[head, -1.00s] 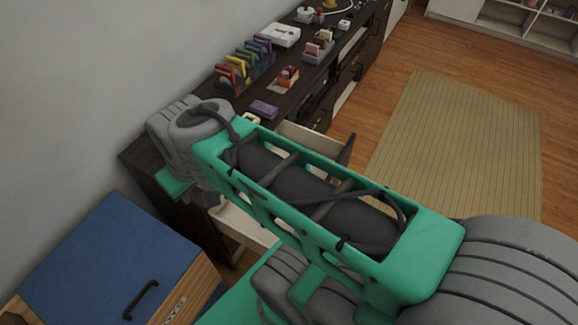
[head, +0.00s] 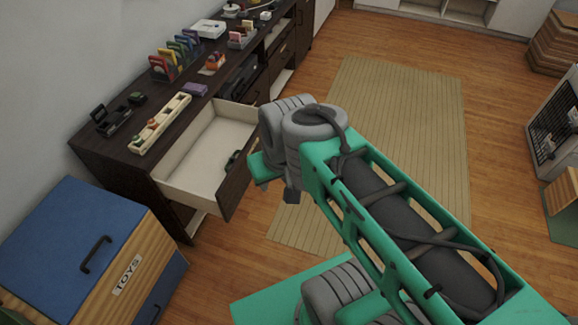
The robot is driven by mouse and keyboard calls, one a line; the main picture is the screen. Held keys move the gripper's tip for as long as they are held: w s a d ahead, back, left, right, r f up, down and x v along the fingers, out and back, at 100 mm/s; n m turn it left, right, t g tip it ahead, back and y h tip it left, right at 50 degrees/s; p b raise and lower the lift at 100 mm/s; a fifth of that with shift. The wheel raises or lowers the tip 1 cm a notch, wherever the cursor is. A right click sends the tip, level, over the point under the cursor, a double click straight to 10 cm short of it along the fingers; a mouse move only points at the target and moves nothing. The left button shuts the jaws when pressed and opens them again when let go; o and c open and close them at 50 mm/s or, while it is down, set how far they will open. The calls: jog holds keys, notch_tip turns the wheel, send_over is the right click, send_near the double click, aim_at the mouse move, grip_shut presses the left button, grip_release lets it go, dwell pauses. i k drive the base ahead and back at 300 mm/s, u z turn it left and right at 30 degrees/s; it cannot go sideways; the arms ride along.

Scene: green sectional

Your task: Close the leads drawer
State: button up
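An open drawer (head: 206,150) sticks out from the front of a dark wooden dresser (head: 84,146). It has pale inner walls and a dark front panel (head: 236,186). A small dark green item (head: 232,160) lies inside, near the front panel. My arm's green link reaches up from the lower right. Its grey wrist end is just right of the drawer front; I cannot tell whether they touch.
A blue and wooden toy box (head: 60,235) stands at the lower left, near the dresser. Several small items, including a long pale tray (head: 160,122), stand on the dresser top. A beige rug (head: 400,100) covers the floor behind my arm. A pet crate (head: 556,125) is at the right.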

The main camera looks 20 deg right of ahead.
aim_at(193, 173)
jog(key=z, duration=0.4)
jog(key=i, duration=1.4)
jog(key=u, duration=0.45)
